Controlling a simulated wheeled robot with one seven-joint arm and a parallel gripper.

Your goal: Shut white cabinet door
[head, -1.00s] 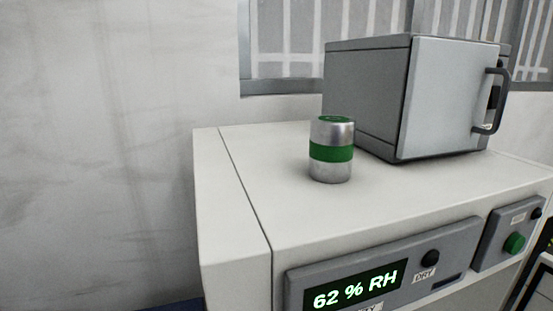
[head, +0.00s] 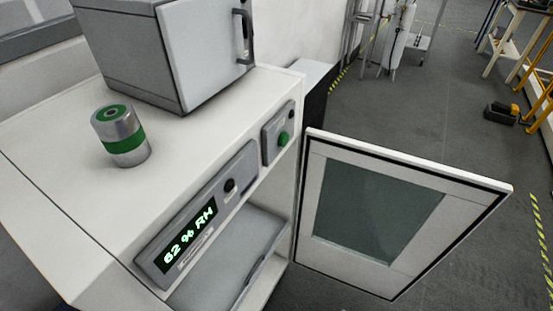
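The white cabinet (head: 60,190) stands at the left in the head view, with a display reading 62 % RH on its front panel. Its white door (head: 412,167) has a dark glass window (head: 380,210) and a dark seal along its edge. The door stands wide open, swung out to the right from the cabinet's far front edge. A grey shelf or tray (head: 225,265) shows inside the open cabinet. The lower part of the cabinet is cut off by the frame. My gripper is not in view.
A silver can with a green band (head: 121,137) and a grey box with a black handle (head: 195,50) stand on the cabinet top. Grey floor (head: 400,110) lies open beyond the door.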

